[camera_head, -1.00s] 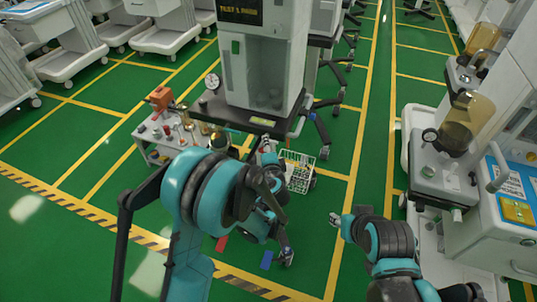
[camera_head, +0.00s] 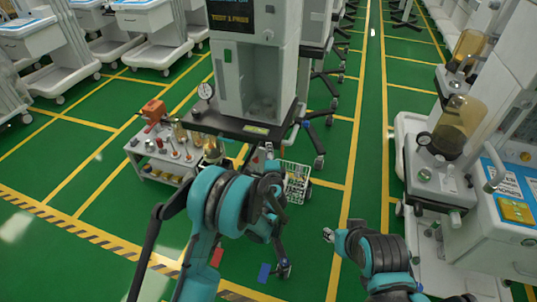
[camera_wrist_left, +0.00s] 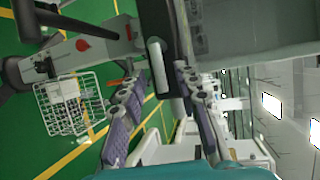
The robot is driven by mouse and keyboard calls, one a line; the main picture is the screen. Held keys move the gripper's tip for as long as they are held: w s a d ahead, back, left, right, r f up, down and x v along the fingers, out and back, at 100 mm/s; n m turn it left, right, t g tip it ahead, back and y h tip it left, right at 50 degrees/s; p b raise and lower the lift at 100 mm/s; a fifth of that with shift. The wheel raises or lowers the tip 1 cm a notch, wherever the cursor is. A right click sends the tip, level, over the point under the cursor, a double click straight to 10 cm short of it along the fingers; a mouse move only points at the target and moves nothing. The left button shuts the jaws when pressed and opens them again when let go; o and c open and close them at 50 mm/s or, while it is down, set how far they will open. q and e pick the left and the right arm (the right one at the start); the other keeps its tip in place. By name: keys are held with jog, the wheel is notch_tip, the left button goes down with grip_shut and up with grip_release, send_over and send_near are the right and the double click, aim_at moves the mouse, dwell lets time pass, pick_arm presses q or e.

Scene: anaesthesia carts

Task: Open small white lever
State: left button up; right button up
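In the left wrist view, a small white lever (camera_wrist_left: 158,66) stands out as a short pale bar against a dark edge, beyond and between my left fingertips. My left gripper (camera_wrist_left: 160,82) is open around empty space; its two purple-padded fingers are apart, and I cannot tell whether either touches the lever. In the head view my left gripper (camera_head: 268,157) is small and partly hidden by its own arm, below the tall grey machine's (camera_head: 256,75) shelf. My right gripper (camera_head: 328,235) is over the green floor, away from the machine; its finger opening is unclear.
A white wire basket (camera_head: 297,183) hangs low beside the machine and also shows in the wrist view (camera_wrist_left: 70,105). A small cart (camera_head: 150,165) with bottles and an orange item stands left. Another machine with amber domes (camera_head: 457,125) stands right. Green floor lies between.

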pick_arm(q)
grip_shut()
